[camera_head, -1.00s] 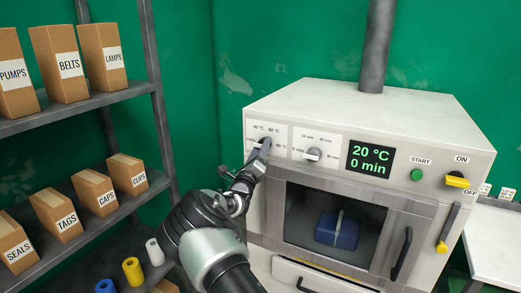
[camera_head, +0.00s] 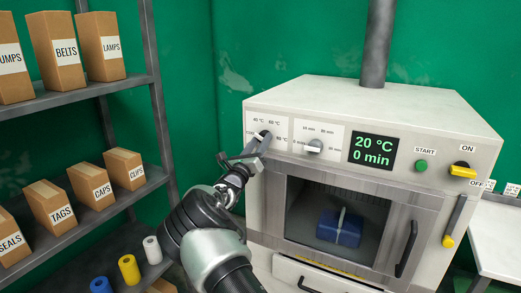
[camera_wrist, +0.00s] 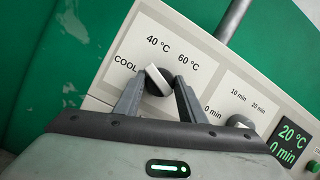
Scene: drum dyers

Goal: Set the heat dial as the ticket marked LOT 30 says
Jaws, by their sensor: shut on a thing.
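The heat dial (camera_wrist: 158,80) is a dark round knob with a white bar, on the upper left of the white machine's front. It also shows, partly covered, in the head view (camera_head: 265,136). My gripper (camera_wrist: 158,88) has one finger on each side of the dial and is shut on it. Labels COOL, 40 °C and 60 °C stand around it; the white bar slants, with its upper end toward the upper left, near COOL and 40 °C. The display (camera_head: 372,151) reads 20 °C and 0 min. No ticket marked LOT 30 is in view.
The time dial (camera_head: 314,146) is just right of the heat dial. A green START button (camera_head: 421,166) and yellow ON switch (camera_head: 462,171) are farther right. A blue bundle (camera_head: 340,228) shows behind the door window. Shelves with labelled boxes (camera_head: 66,61) stand left.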

